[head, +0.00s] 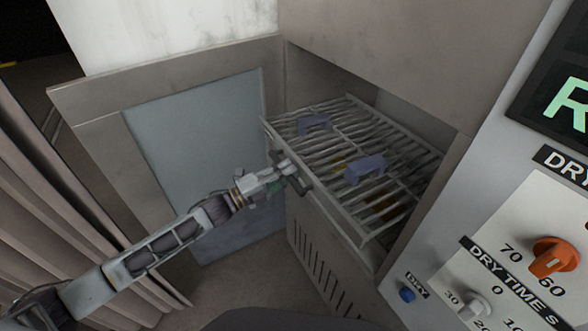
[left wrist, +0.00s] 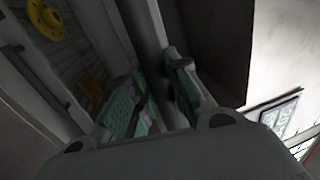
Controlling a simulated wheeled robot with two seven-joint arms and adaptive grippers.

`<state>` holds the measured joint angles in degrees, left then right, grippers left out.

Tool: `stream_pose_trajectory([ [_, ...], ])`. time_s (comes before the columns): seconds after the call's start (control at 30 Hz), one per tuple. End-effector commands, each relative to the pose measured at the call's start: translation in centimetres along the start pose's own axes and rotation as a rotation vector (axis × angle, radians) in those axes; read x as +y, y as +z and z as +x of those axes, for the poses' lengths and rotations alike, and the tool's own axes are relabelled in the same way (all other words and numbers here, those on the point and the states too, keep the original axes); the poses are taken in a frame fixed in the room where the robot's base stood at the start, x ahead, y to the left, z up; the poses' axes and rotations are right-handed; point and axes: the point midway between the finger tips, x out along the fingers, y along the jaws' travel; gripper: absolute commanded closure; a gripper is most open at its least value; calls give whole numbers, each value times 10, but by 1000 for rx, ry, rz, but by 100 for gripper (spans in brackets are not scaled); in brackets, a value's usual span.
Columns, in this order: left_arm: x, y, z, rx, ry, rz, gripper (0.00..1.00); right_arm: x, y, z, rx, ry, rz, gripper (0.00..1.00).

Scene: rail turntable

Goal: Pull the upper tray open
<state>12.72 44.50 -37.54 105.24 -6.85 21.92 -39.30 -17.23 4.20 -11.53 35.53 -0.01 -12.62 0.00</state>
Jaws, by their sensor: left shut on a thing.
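The upper tray (head: 318,140) is a grey wire rack that sticks out of the opening of a metal cabinet in the head view. Two small blue-grey blocks (head: 364,169) lie on it. My left gripper (head: 292,178) is at the tray's front edge, shut on its front bar or handle. In the left wrist view the two green-padded fingers (left wrist: 165,105) stand on either side of a grey bar (left wrist: 150,40). The exact grip contact is partly hidden by the fingers. My right gripper is not in view.
An open cabinet door (head: 195,150) stands to the left of the opening. A control panel with an orange knob (head: 556,256) is at the right. Under the tray is a vented grey panel (head: 320,262). Pleated grey material (head: 60,200) hangs at the far left.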

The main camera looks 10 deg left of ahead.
Motion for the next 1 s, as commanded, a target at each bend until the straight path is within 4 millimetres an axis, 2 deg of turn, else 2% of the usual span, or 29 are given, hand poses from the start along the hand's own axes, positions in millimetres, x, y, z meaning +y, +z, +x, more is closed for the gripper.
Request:
stream_pose_trajectory([
  [0.2,-2,0,-23,-1,5,-1,100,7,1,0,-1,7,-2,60],
  [0.4,-5,0,-38,-1,4,-2,100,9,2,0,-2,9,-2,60],
  [0.6,-7,0,-45,-1,4,-1,100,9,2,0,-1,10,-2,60],
  [0.97,-7,0,-45,-1,3,-1,100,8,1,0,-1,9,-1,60],
  [1.0,-7,0,-45,-1,3,-1,79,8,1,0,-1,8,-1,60],
])
